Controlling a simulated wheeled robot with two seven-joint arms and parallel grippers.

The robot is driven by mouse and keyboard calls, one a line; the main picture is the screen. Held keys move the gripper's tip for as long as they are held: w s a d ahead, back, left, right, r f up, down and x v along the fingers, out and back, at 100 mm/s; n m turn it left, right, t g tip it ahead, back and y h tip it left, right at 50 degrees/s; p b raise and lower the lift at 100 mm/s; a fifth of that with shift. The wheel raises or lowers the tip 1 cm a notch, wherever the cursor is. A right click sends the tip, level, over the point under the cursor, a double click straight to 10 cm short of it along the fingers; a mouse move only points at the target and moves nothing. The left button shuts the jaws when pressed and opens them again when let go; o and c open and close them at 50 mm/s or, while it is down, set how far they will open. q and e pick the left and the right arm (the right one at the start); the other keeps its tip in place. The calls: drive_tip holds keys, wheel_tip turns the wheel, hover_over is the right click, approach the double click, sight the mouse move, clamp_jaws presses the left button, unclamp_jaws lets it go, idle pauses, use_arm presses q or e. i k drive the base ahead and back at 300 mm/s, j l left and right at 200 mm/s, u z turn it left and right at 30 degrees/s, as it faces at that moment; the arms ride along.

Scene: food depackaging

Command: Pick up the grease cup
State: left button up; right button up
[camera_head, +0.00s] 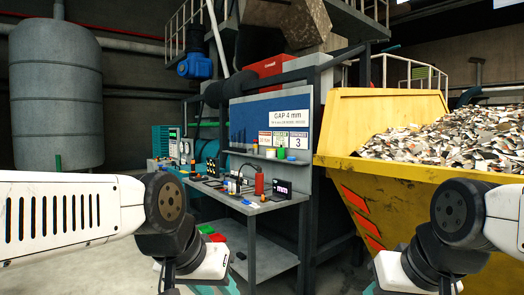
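I cannot pick out the grease cup for certain; the items on the workbench (247,208) are small and far off. A red cylinder (259,184) stands upright on the bench top. A small green container (281,153) and a low blue-topped one (291,158) sit on the shelf above it. My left arm comes in from the left and my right arm from the right, both low in front. Their grippers are not visible in the head view, so their state is hidden. Both arms are well short of the bench.
A yellow bin (385,115) full of scrap stands at the right, beside the bench. A blue panel (250,115) with a "GAP 4 mm" sign (289,117) backs the bench. A grey tank (58,95) stands at the far left. Green and red items (212,234) lie on the lower shelf.

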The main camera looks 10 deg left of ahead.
sight(254, 149)
drive_tip(key=i+j+u, duration=0.95)
drive_tip(key=i+u, duration=0.15)
drive_tip(key=i, duration=0.3)
drive_tip(key=i+u, duration=0.4)
drive_tip(key=i+z, duration=0.1)
drive_tip(key=i, duration=0.95)
drive_tip(key=i+j+z, duration=0.1)
drive_tip(key=i, duration=1)
